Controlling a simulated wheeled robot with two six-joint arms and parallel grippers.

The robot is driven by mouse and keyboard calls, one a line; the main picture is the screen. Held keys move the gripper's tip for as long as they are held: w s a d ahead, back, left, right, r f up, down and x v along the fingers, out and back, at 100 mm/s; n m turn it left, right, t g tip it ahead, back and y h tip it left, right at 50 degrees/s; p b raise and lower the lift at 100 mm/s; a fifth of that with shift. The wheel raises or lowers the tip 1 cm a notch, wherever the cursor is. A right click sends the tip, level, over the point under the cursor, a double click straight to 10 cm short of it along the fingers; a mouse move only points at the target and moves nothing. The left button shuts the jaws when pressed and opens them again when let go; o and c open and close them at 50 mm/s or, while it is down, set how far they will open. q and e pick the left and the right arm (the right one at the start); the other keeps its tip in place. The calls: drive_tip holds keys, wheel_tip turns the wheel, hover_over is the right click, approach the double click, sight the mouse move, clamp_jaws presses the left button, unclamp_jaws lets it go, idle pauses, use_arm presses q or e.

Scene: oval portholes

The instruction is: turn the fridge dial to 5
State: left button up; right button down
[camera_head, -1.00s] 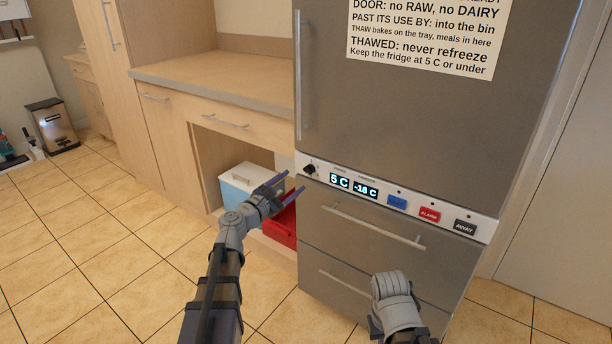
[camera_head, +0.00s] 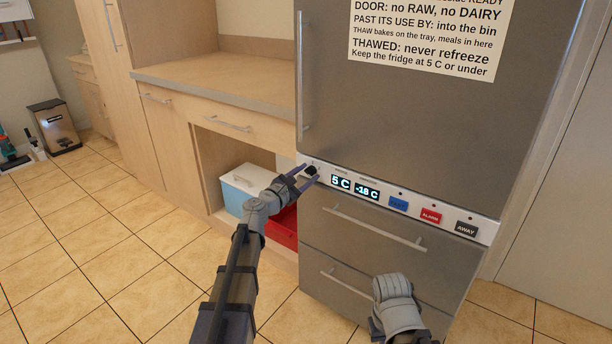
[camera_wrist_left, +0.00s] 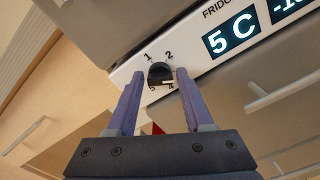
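The fridge dial (camera_wrist_left: 160,72) is a small dark round knob on the white control strip, with numbers 1, 2, 4 and a partly hidden one printed around it. In the head view the dial (camera_head: 310,170) is at the left end of the strip, partly covered by my left gripper (camera_head: 307,175). My left gripper is open, with one finger on each side of the dial; whether they touch it I cannot tell. A white mark shows at the dial's lower edge. The fridge display (camera_head: 340,183) reads 5 C. My right gripper's fingers are not visible.
The freezer display (camera_head: 367,190) reads -18 C. Blue (camera_head: 398,203), red (camera_head: 431,215) and dark (camera_head: 466,229) buttons line the strip to the right. Drawer handles (camera_head: 374,228) stick out below. A blue-and-white cool box (camera_head: 246,188) and a red bin (camera_head: 284,228) stand in the left alcove.

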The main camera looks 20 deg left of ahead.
use_arm(q)
clamp_jaws()
drive_tip(key=shift+m, duration=0.3)
drive_tip(key=m, duration=0.9)
drive_tip(key=shift+f, duration=0.1)
drive_tip(key=m, duration=0.7)
drive_tip(key=shift+m, duration=0.4)
drive_tip(key=m, duration=0.6)
drive_tip(key=shift+f, duration=0.1)
drive_tip(key=shift+m, duration=0.4)
